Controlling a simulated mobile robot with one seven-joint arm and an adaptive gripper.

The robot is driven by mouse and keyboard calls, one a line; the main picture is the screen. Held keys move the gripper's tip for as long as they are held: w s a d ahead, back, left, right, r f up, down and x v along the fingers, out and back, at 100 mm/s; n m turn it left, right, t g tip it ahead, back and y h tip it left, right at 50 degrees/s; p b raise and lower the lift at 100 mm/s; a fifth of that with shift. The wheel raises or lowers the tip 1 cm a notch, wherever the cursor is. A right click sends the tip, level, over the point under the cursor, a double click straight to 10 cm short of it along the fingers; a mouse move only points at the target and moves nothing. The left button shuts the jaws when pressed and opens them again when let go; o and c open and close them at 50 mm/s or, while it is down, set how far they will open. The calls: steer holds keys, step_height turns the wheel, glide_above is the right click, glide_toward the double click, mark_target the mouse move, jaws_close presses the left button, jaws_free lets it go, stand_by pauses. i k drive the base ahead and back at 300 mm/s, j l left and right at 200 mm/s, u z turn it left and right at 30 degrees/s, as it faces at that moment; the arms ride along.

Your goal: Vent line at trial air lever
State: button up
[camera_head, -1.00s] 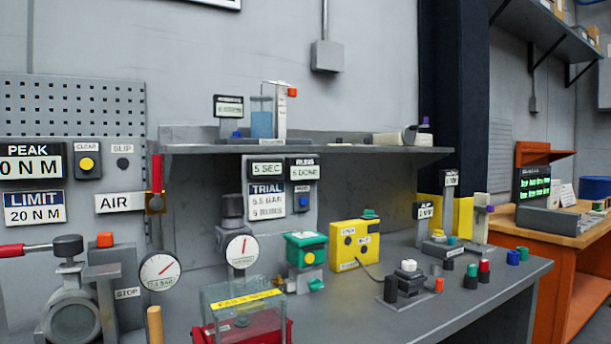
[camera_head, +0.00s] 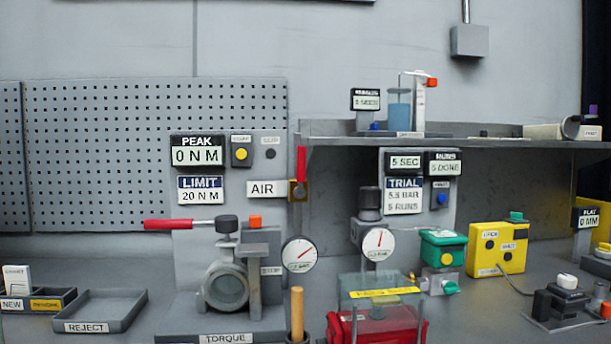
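The air lever is a red handle (camera_head: 301,166) standing upright on a brass valve body (camera_head: 298,191), just right of the AIR label (camera_head: 265,189). A round gauge (camera_head: 299,254) with a red needle sits below it. A second gauge (camera_head: 377,243) sits on the actuator stand to the right, below the TRIAL panel (camera_head: 404,196), which reads 5.5 bar and 5 runs. The display above it reads 5 SEC (camera_head: 406,162) and 5 DONE. My gripper is not in view.
A torque rig (camera_head: 226,290) with a red-handled wrench (camera_head: 180,224) stands left of the lever. A clear guard box over a red base (camera_head: 377,326) is in front of the actuator. A REJECT tray (camera_head: 98,312) lies at left. A yellow box (camera_head: 497,250) stands at right.

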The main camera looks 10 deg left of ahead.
mark_target(299, 192)
steer(key=k+j+z, duration=0.15)
steer(key=z, duration=0.35)
steer(key=k+j+z, duration=0.1)
steer(key=z, duration=0.35)
steer(key=j, duration=0.3)
steer(key=i+j, duration=0.1)
steer(key=j, duration=0.25)
